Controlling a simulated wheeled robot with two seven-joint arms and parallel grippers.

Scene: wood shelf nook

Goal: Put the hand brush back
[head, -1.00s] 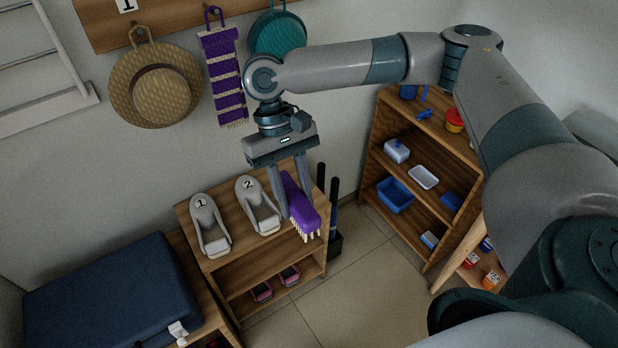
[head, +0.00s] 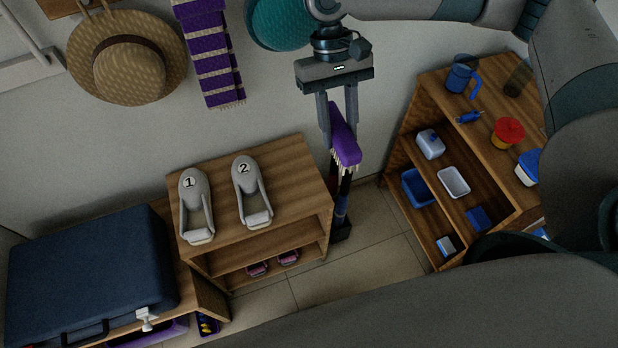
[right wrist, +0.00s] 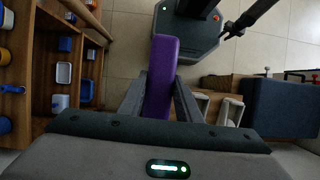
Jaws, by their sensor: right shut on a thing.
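The hand brush (head: 344,138) has a purple body and pale bristles on its underside. My right gripper (head: 338,122) is shut on it and holds it in the air, in front of the wall, to the right of the low shoe shelf (head: 300,165). In the right wrist view the brush (right wrist: 161,75) lies between the two fingers (right wrist: 160,98) and points away from the palm. My left gripper is not in view.
Two numbered grey holders (head: 196,205) stand on the low shelf, whose top is bare at its right. A wooden shelf (head: 440,100) at the right holds a blue jug (head: 461,75), a red-topped tub (head: 508,132) and containers. A blue suitcase (head: 90,275) lies at the left.

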